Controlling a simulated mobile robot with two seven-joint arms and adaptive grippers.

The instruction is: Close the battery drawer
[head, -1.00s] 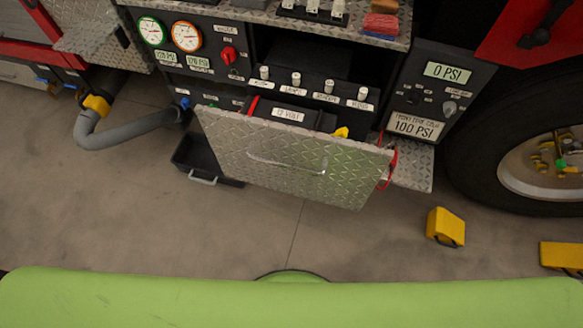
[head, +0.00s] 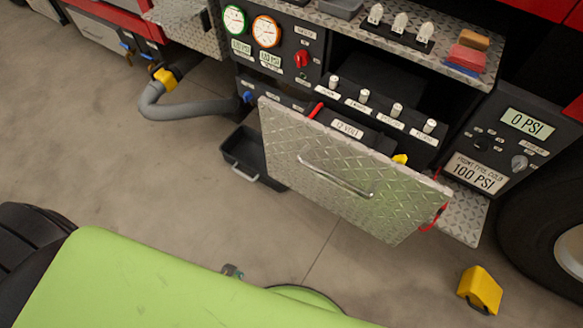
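The battery drawer's front (head: 300,147) is a silver diamond-plate panel with a bar handle (head: 335,180) in the middle of the head view. The drawer stands pulled out from the dark panel, and a dark battery labelled 12 VOLT (head: 347,129) shows behind its front. Red cables show at both sides of the drawer. My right gripper is not in view.
A black bin (head: 252,157) stands low left of the drawer. A yellow chock (head: 480,290) lies on the floor at lower right, near the big tyre (head: 545,205). A grey hose (head: 190,106) runs at left. The floor before the drawer is clear.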

